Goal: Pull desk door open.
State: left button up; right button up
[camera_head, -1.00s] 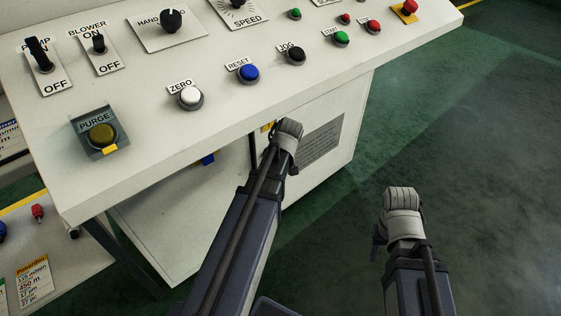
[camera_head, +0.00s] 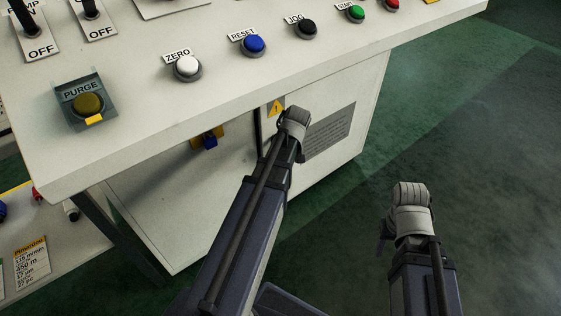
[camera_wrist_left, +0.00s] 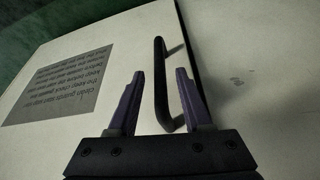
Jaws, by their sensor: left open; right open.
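The desk door (camera_head: 345,155) is the pale front panel with a grey printed notice, under the control desk's top. It looks shut, with a thin dark gap along its left edge. In the left wrist view the door (camera_wrist_left: 120,30) carries a black bar handle (camera_wrist_left: 160,75) beside that gap. My left gripper (camera_wrist_left: 160,95) is open, and the handle shows between its two fingers; I cannot tell whether they touch it. In the head view my left arm's wrist hides the handle and left fingers. My right gripper (camera_head: 382,240) is open, mostly hidden by its wrist, apart from the desk over the floor.
The desk top (camera_head: 140,150) overhangs the door, with buttons such as the white zero (camera_head: 187,68) and blue reset (camera_head: 254,43). The green floor (camera_head: 470,130) at right is clear.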

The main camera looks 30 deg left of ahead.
pick_arm(q)
jog(key=b+x, duration=0.2)
jog(key=x, duration=0.1)
jog(key=shift+a+f, duration=0.1)
jog(key=shift+f, duration=0.1)
pick_arm(e)
notch_tip(320, 180, down, 3)
jog(key=shift+f, duration=0.1)
pick_arm(q)
jog(key=shift+c, duration=0.3)
grip_shut()
dwell(0.7)
